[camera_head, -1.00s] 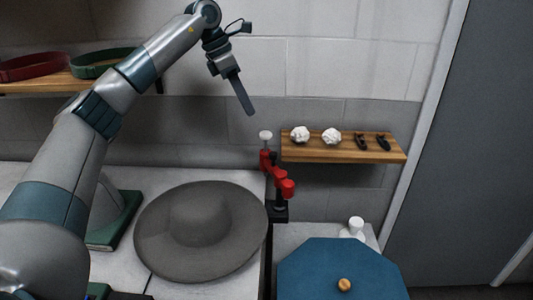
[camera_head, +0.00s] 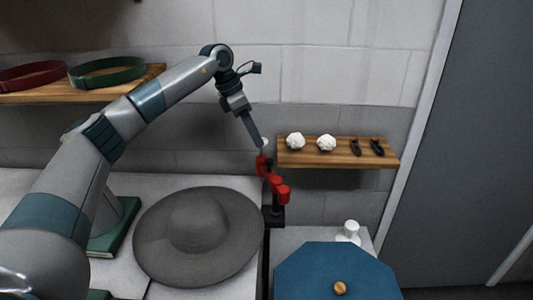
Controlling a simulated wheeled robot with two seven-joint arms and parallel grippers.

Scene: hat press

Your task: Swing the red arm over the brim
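The grey wide-brimmed hat (camera_head: 197,232) lies on the pale worktop, crown up. The red arm (camera_head: 270,181) stands on a dark post at the worktop's right edge, just right of the brim. It points back toward the wall, away from the hat, with a pale knob at its far end, now mostly hidden. My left gripper (camera_head: 257,142) reaches down from above, its fingertips at the far end of the red arm. I cannot tell whether they touch it, or whether the fingers are open or shut. My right gripper is not in view.
A wooden shelf (camera_head: 338,153) with white rosettes and dark small pieces is on the wall behind. A blue octagonal board (camera_head: 335,273) with a wooden knob and a white bottle (camera_head: 349,231) stand at right. A green belt (camera_head: 106,72) and red belt (camera_head: 33,75) lie on the left shelf.

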